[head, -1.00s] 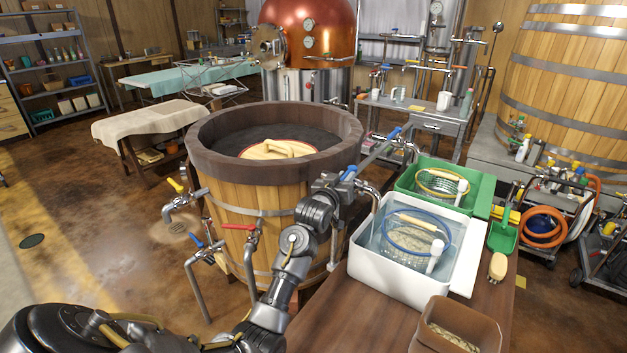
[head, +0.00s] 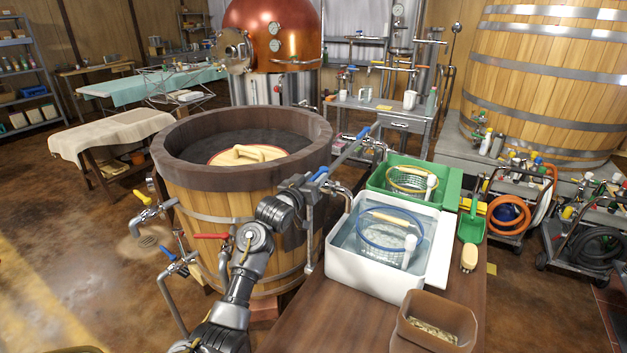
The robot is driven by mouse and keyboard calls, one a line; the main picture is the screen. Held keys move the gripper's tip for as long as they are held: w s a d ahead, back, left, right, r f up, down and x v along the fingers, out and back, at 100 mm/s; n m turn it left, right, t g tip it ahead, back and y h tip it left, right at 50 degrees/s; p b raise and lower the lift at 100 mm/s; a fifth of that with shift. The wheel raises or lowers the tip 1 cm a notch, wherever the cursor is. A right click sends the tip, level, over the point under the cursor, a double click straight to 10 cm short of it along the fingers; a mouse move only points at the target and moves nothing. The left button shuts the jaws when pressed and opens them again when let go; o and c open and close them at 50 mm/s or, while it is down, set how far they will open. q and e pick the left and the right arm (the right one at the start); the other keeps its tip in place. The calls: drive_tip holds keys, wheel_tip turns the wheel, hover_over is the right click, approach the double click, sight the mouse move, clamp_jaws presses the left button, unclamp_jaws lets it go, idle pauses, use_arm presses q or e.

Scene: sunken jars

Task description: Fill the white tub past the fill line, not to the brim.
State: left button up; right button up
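The white tub (head: 372,283) stands on the brown table. I cannot make out a fill line. A metal tap (head: 343,190) with a blue handle (head: 319,174) reaches over the tub's left back corner; I see no clear stream from it. My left gripper (head: 309,184) is at this tap, close to the blue handle. Its fingers are too small and dark to tell whether they are shut. My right gripper is out of view.
A green scoop (head: 471,225), a brush (head: 469,258) and a brown bin (head: 437,320) lie to the right and front. The wooden vat (head: 215,205) with red and yellow-handled taps stands left.

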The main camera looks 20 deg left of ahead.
use_arm(q)
drive_tip(key=shift+s, duration=0.15)
drive_tip(key=s, duration=0.7)
drive_tip(key=s+a, duration=0.1)
drive_tip(key=s, duration=0.2)
drive_tip(key=shift+s+a+b, duration=0.1)
drive_tip(key=shift+s+b, duration=0.15)
drive_tip(key=shift+b, duration=0.15)
